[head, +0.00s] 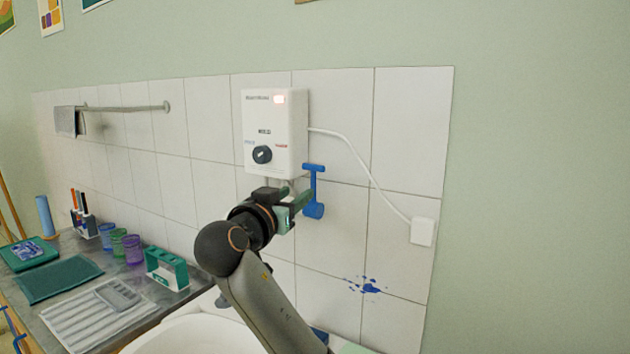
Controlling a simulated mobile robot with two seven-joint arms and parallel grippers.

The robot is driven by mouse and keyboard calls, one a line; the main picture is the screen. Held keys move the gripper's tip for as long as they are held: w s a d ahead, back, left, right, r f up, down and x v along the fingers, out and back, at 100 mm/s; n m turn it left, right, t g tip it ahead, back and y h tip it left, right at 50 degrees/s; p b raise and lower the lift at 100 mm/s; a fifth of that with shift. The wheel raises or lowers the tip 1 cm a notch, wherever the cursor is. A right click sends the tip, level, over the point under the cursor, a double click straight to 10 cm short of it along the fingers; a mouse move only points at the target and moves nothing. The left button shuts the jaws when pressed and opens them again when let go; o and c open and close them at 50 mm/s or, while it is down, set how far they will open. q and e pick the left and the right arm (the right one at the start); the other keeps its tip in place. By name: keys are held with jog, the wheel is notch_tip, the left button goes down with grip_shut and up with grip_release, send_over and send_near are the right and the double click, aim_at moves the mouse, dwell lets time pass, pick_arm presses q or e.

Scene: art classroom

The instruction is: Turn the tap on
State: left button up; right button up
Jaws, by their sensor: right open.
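My right gripper (297,202) is open, in front of the tiled wall just below the white water heater (275,128). Its fingers point to the right, beside a blue T-shaped piece (313,190) at the wall; I cannot tell whether they touch it, or whether it is part of the tap. No tap can be made out clearly; the area under the heater is partly hidden by my right gripper and arm. The heater has a dark round knob (262,155) and a lit red display. The white basin (195,337) is below, partly behind my arm. My left gripper is not in view.
A white cable (364,164) runs to a wall box (422,231).

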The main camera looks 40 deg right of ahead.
aim_at(312, 182)
jog(key=p+x, duration=0.2)
jog(key=x, duration=0.7)
jog(key=shift+w+d, duration=0.1)
jog(key=shift+d, duration=0.15)
jog(key=shift+w+d, duration=0.35)
jog(key=shift+d, duration=0.2)
jog(key=shift+c, duration=0.4)
grip_shut()
jog(key=shift+f, duration=0.1)
